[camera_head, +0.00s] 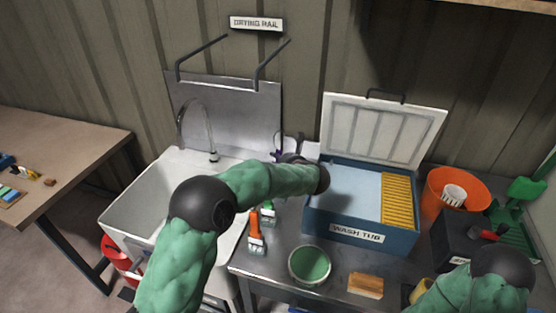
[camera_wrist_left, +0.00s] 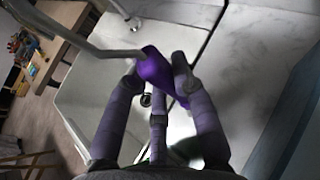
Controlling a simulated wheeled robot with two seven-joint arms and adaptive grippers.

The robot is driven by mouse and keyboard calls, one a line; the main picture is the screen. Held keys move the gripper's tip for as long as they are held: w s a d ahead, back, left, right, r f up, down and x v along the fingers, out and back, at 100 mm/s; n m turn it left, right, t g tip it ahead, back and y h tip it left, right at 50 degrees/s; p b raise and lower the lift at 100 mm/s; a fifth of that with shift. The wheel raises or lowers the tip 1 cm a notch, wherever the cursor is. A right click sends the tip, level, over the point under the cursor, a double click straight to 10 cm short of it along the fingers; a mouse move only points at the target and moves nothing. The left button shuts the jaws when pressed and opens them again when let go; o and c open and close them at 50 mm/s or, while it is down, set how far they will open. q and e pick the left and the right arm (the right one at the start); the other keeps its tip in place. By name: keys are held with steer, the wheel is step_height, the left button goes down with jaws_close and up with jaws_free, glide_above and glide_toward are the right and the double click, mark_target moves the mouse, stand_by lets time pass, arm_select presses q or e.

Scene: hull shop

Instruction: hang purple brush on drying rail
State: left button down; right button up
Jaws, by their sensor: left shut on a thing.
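The drying rail (camera_head: 203,55) is a dark bar frame on the wall above the sink, under a sign reading DRYING RAIL (camera_head: 256,23). The purple brush (camera_wrist_left: 152,66) is gripped between the fingers of my left gripper (camera_wrist_left: 157,74) in the left wrist view. The gripper is behind the arm, between the sink and the wash tub, below and right of the rail. My right gripper is out of view.
The sink (camera_head: 130,200) with its curved tap (camera_head: 182,115) lies below the rail. The blue wash tub (camera_head: 360,235) has its lid (camera_head: 385,128) raised. Spray bottles (camera_head: 257,232) and a green bowl (camera_head: 310,262) stand in front. An orange bucket (camera_head: 437,205) is at right.

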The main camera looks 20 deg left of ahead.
arm_select(q)
steer(key=shift+f, duration=0.3)
steer(key=c, duration=1.1)
jaws_free()
steer(key=shift+o, duration=0.2)
steer(key=shift+r, duration=0.35)
steer(key=shift+s+d+r, duration=0.15)
steer(key=shift+d+r, duration=0.1)
steer(key=shift+r, duration=0.05)
steer(key=p+v, duration=0.2)
steer(key=v, duration=0.9)
steer(key=shift+s, duration=0.25)
